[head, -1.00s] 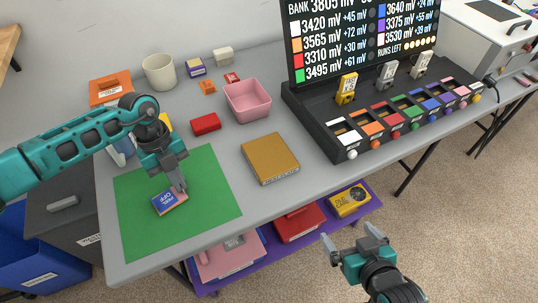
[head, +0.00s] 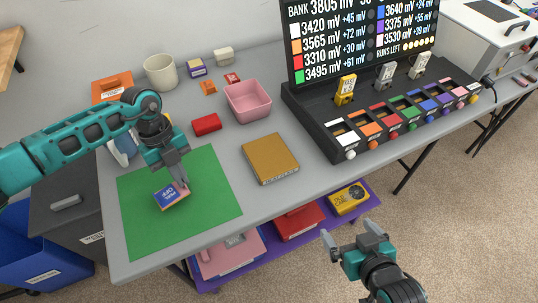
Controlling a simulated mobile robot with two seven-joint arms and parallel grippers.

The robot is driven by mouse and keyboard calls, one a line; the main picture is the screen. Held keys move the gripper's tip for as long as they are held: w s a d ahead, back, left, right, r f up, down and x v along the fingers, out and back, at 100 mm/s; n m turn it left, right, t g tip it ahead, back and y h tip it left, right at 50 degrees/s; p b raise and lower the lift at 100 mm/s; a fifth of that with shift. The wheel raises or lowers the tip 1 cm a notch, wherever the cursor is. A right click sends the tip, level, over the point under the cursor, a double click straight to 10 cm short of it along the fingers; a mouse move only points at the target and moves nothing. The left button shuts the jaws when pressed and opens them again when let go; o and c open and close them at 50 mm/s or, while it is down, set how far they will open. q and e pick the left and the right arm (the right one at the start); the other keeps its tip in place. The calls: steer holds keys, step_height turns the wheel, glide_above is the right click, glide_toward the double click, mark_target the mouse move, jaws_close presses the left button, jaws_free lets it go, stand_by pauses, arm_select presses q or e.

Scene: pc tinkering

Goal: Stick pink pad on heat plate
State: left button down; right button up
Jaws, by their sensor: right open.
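The pad (head: 171,196) is a small flat block with a blue "PEEL OFF" face and a pinkish edge. It is over the green mat at the table's left; I cannot tell whether it touches the mat. My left gripper (head: 184,185) points down at its right end, with its fingers close together on that edge. The fingers hide part of the pad. A golden-brown slab (head: 270,157) with a small label on its front edge lies right of the mat; I cannot tell if it is the heat plate. My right gripper (head: 352,245) is open and empty, beyond the table's front edge.
The green mat (head: 150,235) is otherwise clear. A pink bin (head: 247,101), a red block (head: 206,124) and a cream mug (head: 160,71) stand behind. A black slotted rack (head: 345,128) with a display stands at right. Boxes lie on a purple shelf (head: 268,255) below.

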arm_select(q)
steer(key=shift+d+r+p, duration=0.1)
steer(key=shift+r+p, duration=0.25)
steer(key=shift+r, duration=0.1)
arm_select(e)
steer(key=shift+r, duration=0.45)
arm_select(q)
steer(key=shift+r, duration=0.1)
steer(key=shift+r+p, duration=0.45)
steer(key=shift+r, duration=2)
arm_select(e)
steer(key=shift+r, duration=0.4)
